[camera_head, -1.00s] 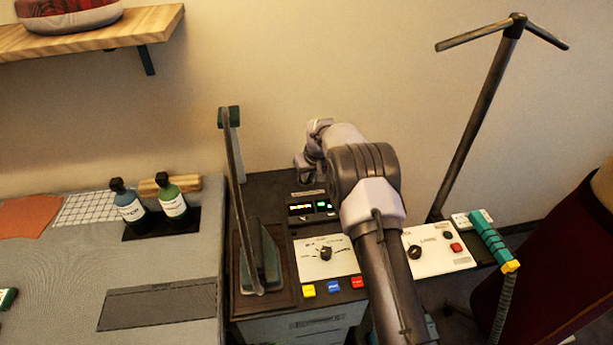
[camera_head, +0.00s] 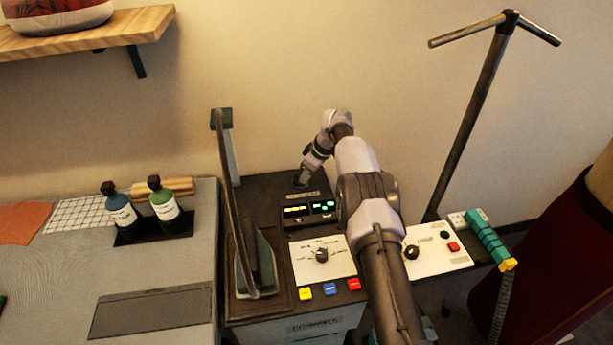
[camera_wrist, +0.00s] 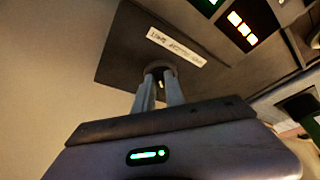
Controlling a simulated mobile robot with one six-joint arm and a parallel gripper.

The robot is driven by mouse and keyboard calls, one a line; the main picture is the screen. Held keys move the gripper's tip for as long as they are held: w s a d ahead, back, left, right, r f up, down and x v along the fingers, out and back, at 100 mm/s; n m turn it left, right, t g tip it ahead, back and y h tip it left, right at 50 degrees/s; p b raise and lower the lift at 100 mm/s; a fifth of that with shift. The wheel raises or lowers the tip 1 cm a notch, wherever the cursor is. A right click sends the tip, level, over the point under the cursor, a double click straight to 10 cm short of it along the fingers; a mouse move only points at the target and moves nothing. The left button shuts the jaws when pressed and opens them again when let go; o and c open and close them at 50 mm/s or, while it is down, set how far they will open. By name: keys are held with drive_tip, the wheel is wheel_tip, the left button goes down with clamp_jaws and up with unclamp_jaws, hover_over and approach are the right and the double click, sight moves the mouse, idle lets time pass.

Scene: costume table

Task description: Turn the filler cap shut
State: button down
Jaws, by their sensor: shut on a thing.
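The filler cap (camera_wrist: 158,69) is a dark round cap on the dark top of the steam station, beside a white label strip (camera_wrist: 175,46) in the wrist view. My gripper (camera_wrist: 160,82) points down at it, with both fingers shut on the cap. In the head view my gripper (camera_head: 301,180) is at the back of the station, behind the lit display. The cap is mostly hidden there by the gripper. How far the cap is turned cannot be told.
The display (camera_head: 310,208) and a white dial panel (camera_head: 323,259) lie in front of the gripper. A dark pole (camera_head: 470,120) rises at right. Two bottles (camera_head: 163,203) stand on the grey table. The wall is close behind.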

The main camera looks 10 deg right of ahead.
idle(0.4)
drive_tip(key=c, duration=1.4)
unclamp_jaws()
drive_tip(key=p+v, duration=0.4)
drive_tip(key=v, duration=1.3)
drive_tip(key=shift+r, duration=0.2)
drive_tip(key=shift+d, duration=0.1)
